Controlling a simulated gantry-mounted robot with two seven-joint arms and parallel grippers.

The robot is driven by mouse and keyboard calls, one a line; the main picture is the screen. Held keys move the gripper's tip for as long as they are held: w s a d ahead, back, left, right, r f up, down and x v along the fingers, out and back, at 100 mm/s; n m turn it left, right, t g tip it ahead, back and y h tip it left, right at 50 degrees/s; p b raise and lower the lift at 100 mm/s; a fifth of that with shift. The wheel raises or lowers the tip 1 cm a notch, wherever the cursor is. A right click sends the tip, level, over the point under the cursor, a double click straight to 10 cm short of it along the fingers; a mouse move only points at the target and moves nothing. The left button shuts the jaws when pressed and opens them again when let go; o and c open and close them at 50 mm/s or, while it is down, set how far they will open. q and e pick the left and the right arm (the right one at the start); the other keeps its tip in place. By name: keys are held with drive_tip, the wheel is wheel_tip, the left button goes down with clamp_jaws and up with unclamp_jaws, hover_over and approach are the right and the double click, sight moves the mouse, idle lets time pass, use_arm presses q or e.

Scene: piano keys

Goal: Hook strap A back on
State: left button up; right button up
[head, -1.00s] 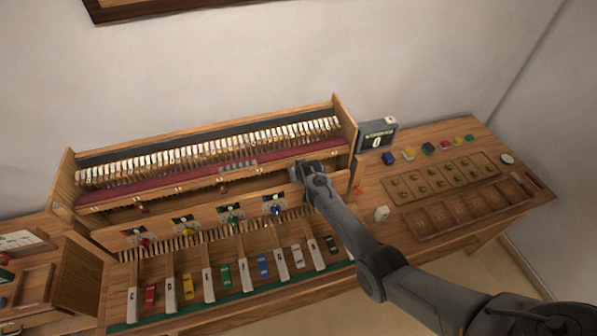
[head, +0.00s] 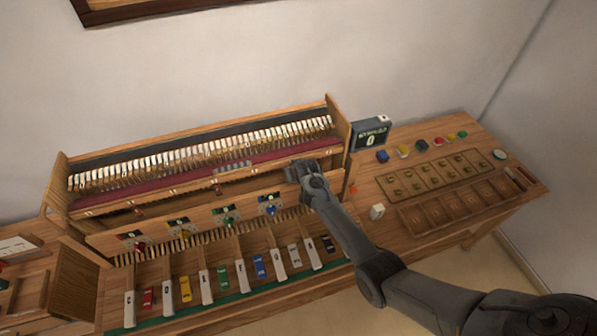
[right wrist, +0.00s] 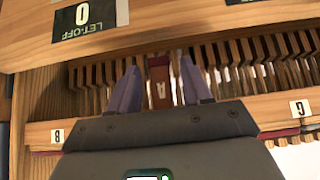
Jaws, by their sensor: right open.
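Strap A (right wrist: 160,88) is a reddish-brown strip with a white tag marked A. In the right wrist view it hangs between the two purple fingers of my right gripper (right wrist: 160,76), with a small gap showing on each side. The gripper is open. In the head view my right gripper (head: 302,172) is at the right end of the piano action, over the front rail, and hides the strap there. I cannot tell where the strap's lower end is attached. My left gripper is not in view.
A wooden rail with tags B (right wrist: 57,135) and another letter (right wrist: 297,109) runs beside the gripper. A let-off panel (right wrist: 85,15) is close above. Keys (head: 207,287) lie in front.

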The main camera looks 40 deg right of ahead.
drive_tip(key=v, duration=0.9)
idle(0.3)
